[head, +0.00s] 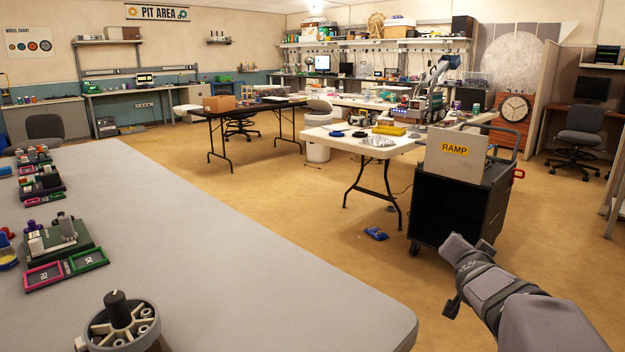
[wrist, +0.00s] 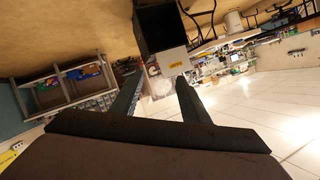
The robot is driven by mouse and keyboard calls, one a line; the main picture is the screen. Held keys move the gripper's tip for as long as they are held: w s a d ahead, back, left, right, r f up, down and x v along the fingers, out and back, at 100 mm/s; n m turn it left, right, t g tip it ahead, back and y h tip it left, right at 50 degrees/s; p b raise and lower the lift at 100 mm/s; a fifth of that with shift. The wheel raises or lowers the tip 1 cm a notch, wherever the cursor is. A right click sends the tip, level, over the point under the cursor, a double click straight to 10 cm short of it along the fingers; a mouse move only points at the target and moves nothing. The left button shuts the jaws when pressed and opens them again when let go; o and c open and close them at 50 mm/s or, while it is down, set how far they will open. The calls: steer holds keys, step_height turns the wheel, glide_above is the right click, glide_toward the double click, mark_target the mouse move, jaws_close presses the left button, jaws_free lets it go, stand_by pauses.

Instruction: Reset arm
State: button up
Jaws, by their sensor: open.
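My gripper (wrist: 158,80) shows in the wrist view with its two dark fingers spread apart. Nothing is between them; beyond the gap I see the distant room, tilted, with the cart and its RAMP sign. In the head view my grey arm reaches in from the lower right corner, over the open floor right of the grey table (head: 230,230). I cannot make out the fingers there. The gripper touches nothing that I can see.
The grey table holds a wheel-like part (head: 122,325) near its front edge and several small kits (head: 62,240) along the left. A black cart (head: 455,205) with a RAMP sign (head: 456,160) stands beyond my arm. A blue item (head: 376,233) lies on the floor.

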steer(key=s+d+f+n+g+p, duration=0.2)
steer(key=s+d+f+g+p, duration=0.15)
steer(key=s+d, duration=0.5)
steer(key=s+a+f+n+g+y+b, duration=0.2)
steer(key=s+a+f+n+y+b, duration=0.3)
steer(key=a+f, duration=0.7)
steer(key=s+a+f+n+g+y+b, duration=0.35)
steer(key=s+a+f, duration=0.35)
steer(key=a+f, duration=0.5)
steer(key=s+a+f+g+h, duration=0.15)
steer(key=s+a+g, duration=0.3)
steer(key=s, duration=0.75)
step_height(320, 180, up, 37)
steer(key=s+h+p, duration=0.1)
steer(key=p, duration=3.8)
steer(key=shift+s+r+t, duration=0.15)
steer(key=shift+r+t, duration=0.05)
steer(key=shift+t, duration=0.15)
